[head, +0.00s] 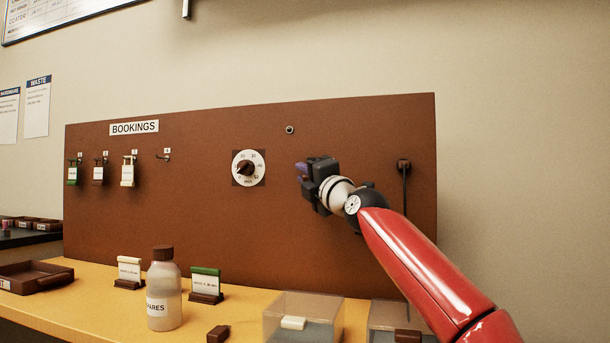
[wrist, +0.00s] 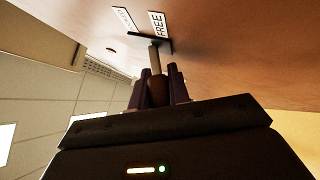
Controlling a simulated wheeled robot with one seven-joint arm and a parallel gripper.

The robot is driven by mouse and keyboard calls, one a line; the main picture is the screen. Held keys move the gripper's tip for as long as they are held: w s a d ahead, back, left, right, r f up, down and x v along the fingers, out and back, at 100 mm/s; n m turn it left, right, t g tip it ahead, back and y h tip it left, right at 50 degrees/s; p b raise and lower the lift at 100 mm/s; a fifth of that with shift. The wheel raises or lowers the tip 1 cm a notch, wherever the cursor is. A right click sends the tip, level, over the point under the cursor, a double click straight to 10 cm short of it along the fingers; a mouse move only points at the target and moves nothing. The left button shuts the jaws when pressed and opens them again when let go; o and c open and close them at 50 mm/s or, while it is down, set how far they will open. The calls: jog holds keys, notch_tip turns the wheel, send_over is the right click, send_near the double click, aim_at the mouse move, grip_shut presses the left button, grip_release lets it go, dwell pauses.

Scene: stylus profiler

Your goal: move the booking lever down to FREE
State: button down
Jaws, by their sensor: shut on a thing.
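The booking lever shows in the wrist view as a pale rod with a brown grip (wrist: 157,90), standing out from a dark slotted plate on the brown board. A white label reading FREE (wrist: 157,23) is beside the plate. A second white label (wrist: 123,19) is to its left, its text too blurred to read. My gripper (wrist: 159,72) has its purple fingers on both sides of the brown grip and is shut on it. In the head view my gripper (head: 303,174) is against the board right of the dial, and it hides the lever and both labels.
The BOOKINGS board (head: 220,220) carries a dial (head: 248,168), several hooks with tags and a dark rod (head: 405,205) at right. On the yellow bench stand a bottle (head: 164,290), two card holders and clear bins (head: 290,305). The space before the board's middle is clear.

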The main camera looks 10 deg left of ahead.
jog(key=shift+f, duration=0.1)
jog(key=c, duration=1.6)
grip_release()
jog(key=b+v, duration=0.6)
jog(key=v, duration=0.1)
jog(key=shift+s+d, duration=0.2)
jog(key=shift+s, duration=0.1)
jog(key=shift+f, duration=0.1)
